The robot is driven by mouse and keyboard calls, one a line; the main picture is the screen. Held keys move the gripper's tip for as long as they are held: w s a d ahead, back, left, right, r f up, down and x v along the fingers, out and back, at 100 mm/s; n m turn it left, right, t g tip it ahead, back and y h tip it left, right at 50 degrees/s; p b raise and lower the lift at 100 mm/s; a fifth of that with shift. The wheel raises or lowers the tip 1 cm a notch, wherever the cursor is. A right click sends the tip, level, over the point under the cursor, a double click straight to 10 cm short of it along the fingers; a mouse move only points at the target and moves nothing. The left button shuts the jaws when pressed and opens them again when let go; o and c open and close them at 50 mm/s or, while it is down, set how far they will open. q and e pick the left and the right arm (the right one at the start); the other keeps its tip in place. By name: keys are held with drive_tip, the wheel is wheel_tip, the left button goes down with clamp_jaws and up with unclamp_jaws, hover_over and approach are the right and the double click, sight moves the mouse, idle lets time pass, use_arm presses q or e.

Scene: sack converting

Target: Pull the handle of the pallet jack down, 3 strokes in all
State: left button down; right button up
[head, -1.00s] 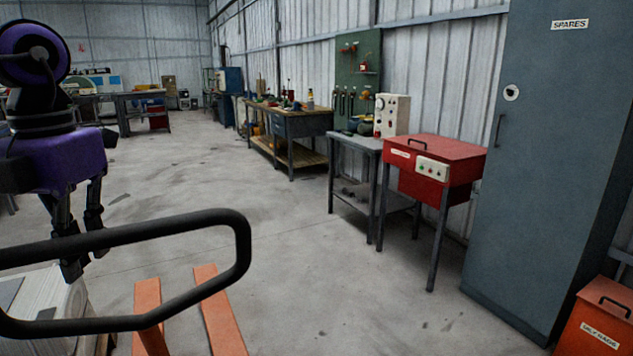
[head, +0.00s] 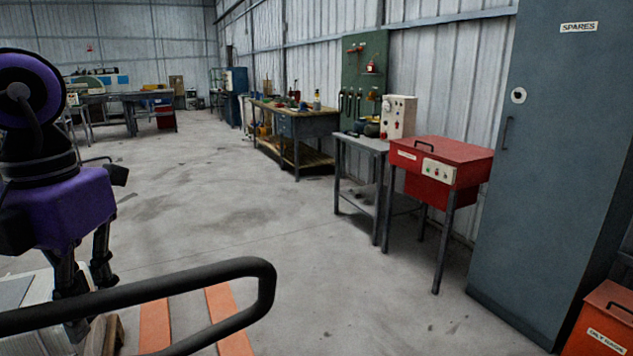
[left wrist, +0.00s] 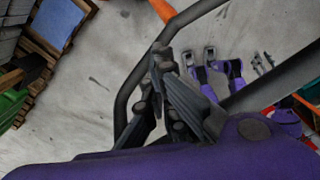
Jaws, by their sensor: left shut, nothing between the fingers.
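The pallet jack's handle, a black looped bar (head: 262,285), crosses the lower left of the head view. It also shows in the left wrist view as a dark curved bar (left wrist: 124,103). My left gripper (head: 85,300) is shut and empty, pointing down at the handle. Its lower fingers are partly hidden behind the bar in the head view. In the left wrist view its fingertips (left wrist: 161,55) overlap the bar; I cannot tell whether they touch it. My right gripper is not seen.
A pale stack (head: 30,280) stands at the lower left by the forks. A red machine (head: 445,160), a grey table (head: 360,143) and a tall grey cabinet (head: 540,180) line the right wall. An orange bin (head: 605,322) is at lower right. The middle floor is clear.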

use_arm(q)
drive_tip(key=shift+s+d+f, duration=0.2)
drive_tip(key=shift+s+d, duration=0.1)
drive_tip(key=shift+s, duration=0.25)
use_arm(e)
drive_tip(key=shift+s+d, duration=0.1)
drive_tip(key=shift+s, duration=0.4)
use_arm(q)
drive_tip(key=s+d+f, duration=0.2)
drive_tip(key=s+d, duration=0.1)
drive_tip(key=s, duration=0.2)
drive_tip(key=shift+s+f, duration=0.3)
drive_tip(key=shift+f, duration=0.1)
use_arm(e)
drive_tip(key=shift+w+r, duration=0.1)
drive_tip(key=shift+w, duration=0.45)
